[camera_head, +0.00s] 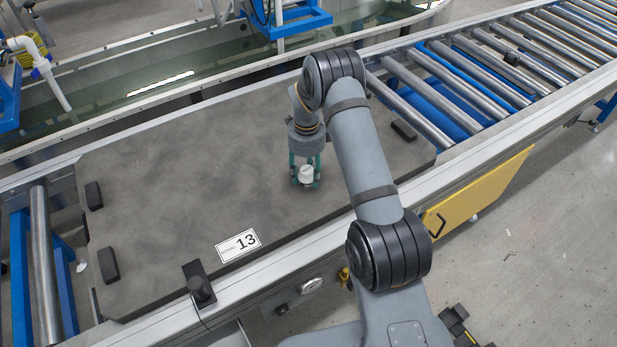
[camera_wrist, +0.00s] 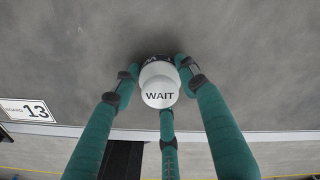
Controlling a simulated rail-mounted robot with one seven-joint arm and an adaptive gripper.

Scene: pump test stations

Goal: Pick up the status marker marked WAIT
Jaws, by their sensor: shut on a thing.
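The status marker (camera_wrist: 160,93) is a small white round-topped piece with WAIT printed on its top and a dark base. In the head view the marker (camera_head: 306,173) is upright at the grey board (camera_head: 180,170), right of the board's middle. My gripper (camera_wrist: 158,78) has green fingers with dark tips, and they are closed around the marker from several sides. In the head view my gripper (camera_head: 306,181) points down over the board. I cannot tell whether the marker's base touches the board or is slightly above it.
A label reading 13 (camera_head: 238,245) lies near the board's front edge. Dark blocks (camera_head: 109,264) sit near the board's edges, and a black post (camera_head: 200,288) stands at the front. A roller conveyor (camera_head: 480,80) runs off to the right. The board's left half is mostly clear.

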